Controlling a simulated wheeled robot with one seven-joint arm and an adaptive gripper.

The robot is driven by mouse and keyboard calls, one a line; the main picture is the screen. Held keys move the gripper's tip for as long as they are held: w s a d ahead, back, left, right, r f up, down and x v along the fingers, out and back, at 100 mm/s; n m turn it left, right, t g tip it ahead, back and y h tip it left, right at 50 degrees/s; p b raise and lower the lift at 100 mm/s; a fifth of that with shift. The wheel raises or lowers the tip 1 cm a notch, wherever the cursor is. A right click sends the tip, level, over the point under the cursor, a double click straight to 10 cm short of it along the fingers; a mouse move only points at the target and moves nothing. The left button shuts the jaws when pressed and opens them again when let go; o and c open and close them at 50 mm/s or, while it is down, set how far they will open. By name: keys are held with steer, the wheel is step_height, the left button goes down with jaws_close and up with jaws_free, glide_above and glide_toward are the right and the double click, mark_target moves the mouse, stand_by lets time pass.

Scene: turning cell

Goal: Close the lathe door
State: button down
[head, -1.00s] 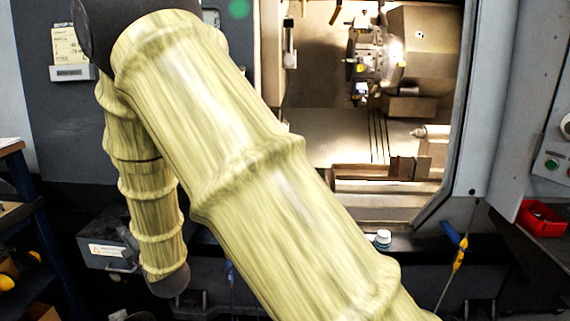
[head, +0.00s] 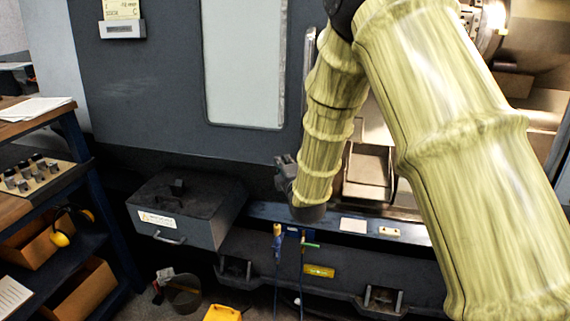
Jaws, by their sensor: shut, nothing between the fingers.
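The lathe door (head: 190,85) is a dark grey panel with a tall pale window (head: 245,65), at the left of the machine opening. Its upright handle (head: 309,75) shows at the door's right edge, partly hidden by my arm. The door stands open; the lit interior (head: 368,165) shows to the right, behind my arm. My gripper (head: 281,172) is small and dark, partly hidden by my wrist. It is shut and empty, below the handle in the picture and in front of the door's lower right part. I cannot tell whether it touches the door.
A grey box (head: 185,210) juts out below the door at left. A blue shelf unit (head: 125,235) stands at the far left. A bucket (head: 182,293) and a yellow object (head: 222,313) are on the floor. Small items lie on the machine's front ledge (head: 330,222).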

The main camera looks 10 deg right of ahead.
steer(key=shift+w+d+r+p, duration=0.1)
steer(key=shift+w+d+p, duration=0.65)
steer(key=shift+w, duration=0.35)
steer(key=shift+w+d+p, duration=0.7)
steer(key=shift+w+d, duration=0.05)
steer(key=shift+w, duration=0.3)
